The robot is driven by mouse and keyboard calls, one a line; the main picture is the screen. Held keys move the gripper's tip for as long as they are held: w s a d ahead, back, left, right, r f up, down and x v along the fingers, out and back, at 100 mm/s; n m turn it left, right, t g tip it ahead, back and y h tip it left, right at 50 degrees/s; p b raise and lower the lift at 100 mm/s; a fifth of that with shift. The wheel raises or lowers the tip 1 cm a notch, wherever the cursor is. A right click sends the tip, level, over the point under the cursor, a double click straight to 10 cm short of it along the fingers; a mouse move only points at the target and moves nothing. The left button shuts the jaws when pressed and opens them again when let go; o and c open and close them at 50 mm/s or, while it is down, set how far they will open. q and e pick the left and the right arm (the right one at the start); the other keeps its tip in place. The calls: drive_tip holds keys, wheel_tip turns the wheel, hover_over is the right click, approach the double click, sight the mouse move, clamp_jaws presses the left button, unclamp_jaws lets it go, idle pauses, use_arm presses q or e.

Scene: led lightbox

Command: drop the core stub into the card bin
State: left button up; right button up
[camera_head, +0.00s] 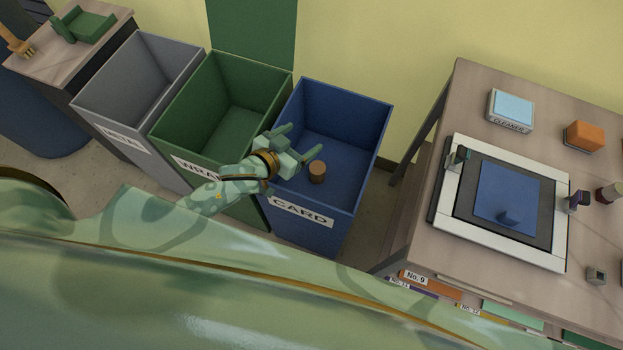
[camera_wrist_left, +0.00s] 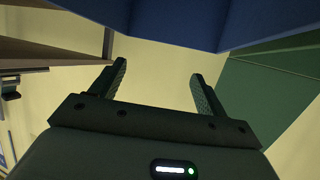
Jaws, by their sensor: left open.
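The core stub (camera_head: 317,171), a short brown cylinder, shows inside the outline of the blue card bin (camera_head: 345,100), just below and right of my left gripper's lower finger. I cannot tell if it rests on the bin's floor or is above it. My left gripper (camera_head: 305,141) is open over the left part of the card bin, with the stub outside its fingers. In the left wrist view the open fingers (camera_wrist_left: 158,70) have nothing between them, and the blue bin wall (camera_wrist_left: 150,18) is beyond; the stub does not show there. My right gripper is not in view.
A green bin (camera_head: 215,75) labelled "WRA…" and a grey bin (camera_head: 135,75) stand left of the card bin. A table (camera_head: 590,240) at right carries a lightbox (camera_head: 447,205) with a blue sheet, a cleaner box (camera_head: 510,110) and an orange block (camera_head: 584,136).

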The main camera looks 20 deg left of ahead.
use_arm(q)
drive_tip(key=p+v, duration=0.1)
drive_tip(key=v, duration=0.5)
drive_tip(key=shift+s, duration=0.25)
drive_tip(key=shift+a, duration=0.1)
